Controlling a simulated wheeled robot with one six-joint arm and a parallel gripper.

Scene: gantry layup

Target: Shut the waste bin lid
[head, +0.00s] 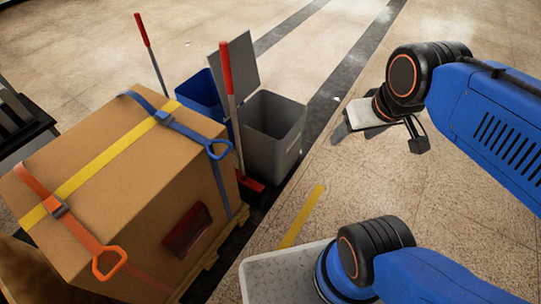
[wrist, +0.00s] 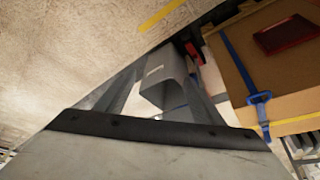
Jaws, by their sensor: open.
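The grey waste bin (head: 272,143) stands on the floor near the middle of the head view, with its top uncovered. Its grey lid (head: 236,66) is swung up and stands roughly upright at the bin's back left edge. The bin also shows in the wrist view (wrist: 165,88), beyond the fingers; I cannot clearly make out the lid there. My gripper (head: 341,128) is to the right of the bin, apart from it and the lid. It is open and empty, and its two spread fingers show in the wrist view (wrist: 162,70). My wrist partly hides it in the head view.
A strapped cardboard box (head: 120,190) on a pallet stands left of the bin. A blue bin (head: 202,97) and red-and-grey long-handled tools (head: 227,75) stand close beside the lid. A yellow floor stripe (head: 302,216) lies in front. The floor right of the bin is clear.

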